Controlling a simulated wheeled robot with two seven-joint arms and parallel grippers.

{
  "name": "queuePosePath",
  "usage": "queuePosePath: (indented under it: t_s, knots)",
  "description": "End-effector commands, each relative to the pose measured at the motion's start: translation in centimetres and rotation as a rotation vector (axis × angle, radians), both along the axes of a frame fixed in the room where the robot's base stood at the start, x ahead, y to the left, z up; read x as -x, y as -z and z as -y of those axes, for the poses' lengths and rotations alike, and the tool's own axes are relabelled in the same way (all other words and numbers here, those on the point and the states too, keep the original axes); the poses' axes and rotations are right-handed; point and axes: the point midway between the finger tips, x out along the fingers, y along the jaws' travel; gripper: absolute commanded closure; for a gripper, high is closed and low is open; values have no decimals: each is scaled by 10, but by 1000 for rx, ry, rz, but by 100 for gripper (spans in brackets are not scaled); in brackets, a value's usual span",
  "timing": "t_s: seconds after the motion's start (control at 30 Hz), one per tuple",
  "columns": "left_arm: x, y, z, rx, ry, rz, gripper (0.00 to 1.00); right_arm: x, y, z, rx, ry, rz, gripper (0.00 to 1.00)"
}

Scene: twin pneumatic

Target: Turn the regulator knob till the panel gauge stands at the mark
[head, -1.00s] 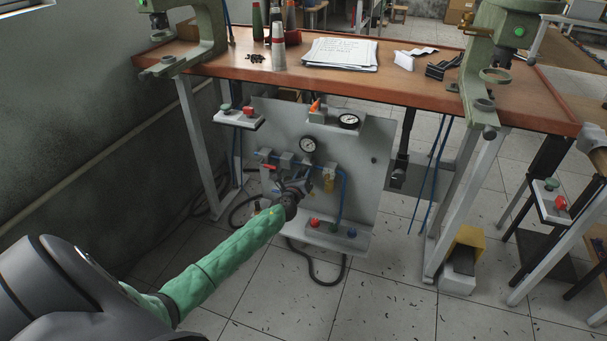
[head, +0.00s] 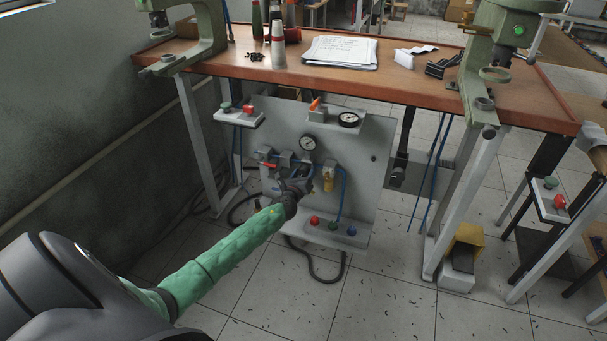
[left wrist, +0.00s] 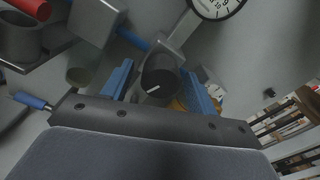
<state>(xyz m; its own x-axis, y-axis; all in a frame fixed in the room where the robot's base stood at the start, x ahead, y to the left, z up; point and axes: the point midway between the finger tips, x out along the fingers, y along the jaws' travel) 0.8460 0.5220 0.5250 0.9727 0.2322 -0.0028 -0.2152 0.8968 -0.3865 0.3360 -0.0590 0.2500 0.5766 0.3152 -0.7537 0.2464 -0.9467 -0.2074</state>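The regulator knob (left wrist: 160,84) is a dark, round knob with a short white line on its face, seen in the left wrist view. My left gripper (left wrist: 158,88) has its two blue finger pads apart, one on each side of the knob, with a visible gap at the left pad. In the head view my left gripper (head: 306,184) is at the grey panel and hides the knob. The panel gauge (head: 308,143) is a round white dial above the gripper. Its lower part also shows in the left wrist view (left wrist: 217,6); its needle and mark are not readable. My right gripper is out of view.
A second gauge (head: 348,120) sits on the panel's top ledge. A red-handled valve (head: 268,166) is left of my gripper and a yellow bowl (head: 328,180) right of it. Coloured buttons (head: 333,227) line the lower ledge. The workbench (head: 390,77) overhangs behind.

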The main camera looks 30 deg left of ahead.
Motion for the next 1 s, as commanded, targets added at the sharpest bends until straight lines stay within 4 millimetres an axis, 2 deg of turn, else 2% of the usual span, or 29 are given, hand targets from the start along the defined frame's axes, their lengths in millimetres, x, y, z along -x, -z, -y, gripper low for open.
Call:
queuePosePath:
  t_s: [0.33, 0.7, 1.0]
  knots:
    - [6, -1, 1, 0, 0, 1, 41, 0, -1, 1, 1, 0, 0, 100]
    - [53, -1, 12, -1, 0, 0, 41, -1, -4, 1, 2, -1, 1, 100]
    - [74, -1, 18, -1, 0, 1, 41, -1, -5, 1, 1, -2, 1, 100]
